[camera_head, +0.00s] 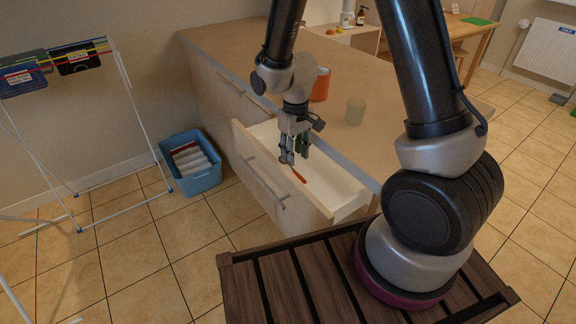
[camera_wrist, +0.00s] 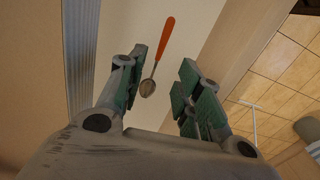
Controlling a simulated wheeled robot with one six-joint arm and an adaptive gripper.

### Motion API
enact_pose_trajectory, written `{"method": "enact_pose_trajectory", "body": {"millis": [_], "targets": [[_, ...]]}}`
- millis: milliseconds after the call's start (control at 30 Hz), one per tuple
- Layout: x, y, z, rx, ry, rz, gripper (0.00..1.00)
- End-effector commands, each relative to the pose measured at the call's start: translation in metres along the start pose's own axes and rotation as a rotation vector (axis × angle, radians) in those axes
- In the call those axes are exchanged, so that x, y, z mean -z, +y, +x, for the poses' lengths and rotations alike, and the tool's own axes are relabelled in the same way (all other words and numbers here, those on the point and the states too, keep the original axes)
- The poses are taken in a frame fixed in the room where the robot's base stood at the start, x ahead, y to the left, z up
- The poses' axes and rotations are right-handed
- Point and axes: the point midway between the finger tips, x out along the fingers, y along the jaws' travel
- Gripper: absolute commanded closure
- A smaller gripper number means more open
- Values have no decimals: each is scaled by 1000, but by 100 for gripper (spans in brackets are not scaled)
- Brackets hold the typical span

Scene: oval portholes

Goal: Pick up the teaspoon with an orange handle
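The teaspoon (camera_wrist: 165,39) has an orange handle and a metal bowl. It lies on the pale floor of the open drawer (camera_head: 331,187). In the wrist view the spoon shows between and beyond my fingers, its bowl near the left fingertip and its handle pointing up. In the head view its orange handle (camera_head: 299,176) shows just below my gripper (camera_head: 294,155). In the wrist view my gripper (camera_wrist: 160,90) is open, with green pads on both fingers and a wide gap. The fingers appear above the spoon; I cannot tell the exact height.
The drawer front with its handle (camera_head: 269,185) stands out from the wooden counter (camera_head: 240,45). A blue basket (camera_head: 190,163) and a drying rack (camera_head: 128,90) stand on the tiled floor at left.

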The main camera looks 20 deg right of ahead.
Motion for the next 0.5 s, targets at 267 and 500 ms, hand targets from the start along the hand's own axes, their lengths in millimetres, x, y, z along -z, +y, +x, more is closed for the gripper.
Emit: {"method": "enact_pose_trajectory", "body": {"millis": [267, 500], "targets": [[0, 1, 41, 0, -5, 1, 65], [1, 1, 61, 0, -1, 1, 65]]}}
